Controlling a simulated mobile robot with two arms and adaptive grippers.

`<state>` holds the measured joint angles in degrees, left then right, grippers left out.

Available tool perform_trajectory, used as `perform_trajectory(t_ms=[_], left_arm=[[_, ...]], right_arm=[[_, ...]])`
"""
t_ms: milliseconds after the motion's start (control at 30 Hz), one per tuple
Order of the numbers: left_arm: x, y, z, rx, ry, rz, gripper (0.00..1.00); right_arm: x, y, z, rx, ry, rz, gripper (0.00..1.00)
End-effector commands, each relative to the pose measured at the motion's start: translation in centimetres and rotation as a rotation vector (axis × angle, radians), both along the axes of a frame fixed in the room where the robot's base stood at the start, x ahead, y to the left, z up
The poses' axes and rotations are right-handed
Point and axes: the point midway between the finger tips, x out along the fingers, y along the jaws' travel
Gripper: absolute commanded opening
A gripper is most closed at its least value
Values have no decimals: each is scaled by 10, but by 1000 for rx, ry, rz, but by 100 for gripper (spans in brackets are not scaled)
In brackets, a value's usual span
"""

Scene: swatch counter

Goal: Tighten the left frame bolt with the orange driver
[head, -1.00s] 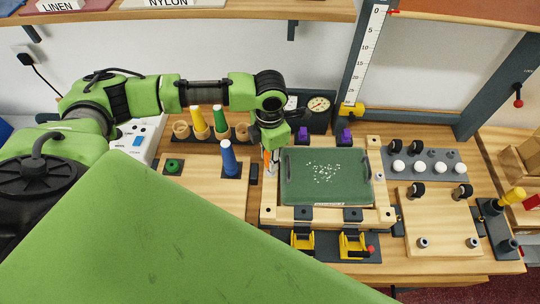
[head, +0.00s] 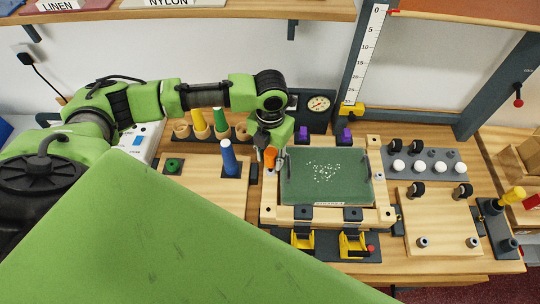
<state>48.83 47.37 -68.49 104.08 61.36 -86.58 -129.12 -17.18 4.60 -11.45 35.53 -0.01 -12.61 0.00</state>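My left gripper (head: 271,152) points down over the left rail of the wooden frame (head: 268,214). The orange driver (head: 270,157) shows as a small orange patch between its fingers, which look shut on it. The driver's lower end and the left frame bolt are hidden or too small to make out. The frame surrounds a green panel (head: 325,181) with pale specks. A grey bolt head (head: 379,176) shows on the right rail. My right gripper is not in view.
A blue driver (head: 229,160) stands left of the frame, with yellow (head: 199,124) and green (head: 220,122) ones behind. A dial gauge (head: 319,104) stands behind the frame. A wooden plate (head: 438,222) lies to the right.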

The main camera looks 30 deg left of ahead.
Motion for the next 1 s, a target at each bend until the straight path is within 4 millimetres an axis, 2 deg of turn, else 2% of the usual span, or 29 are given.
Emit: perform_trajectory(t_ms=[300,500,867,1000], left_arm=[[-1,-2,-1,-1,2,445,33],[-1,-2,-1,-1,2,682,33],[-1,-2,0,-1,0,741,33],[0,-2,0,-2,0,839,33]], right_arm=[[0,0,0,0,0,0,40],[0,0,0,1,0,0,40],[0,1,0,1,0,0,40],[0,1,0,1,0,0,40]])
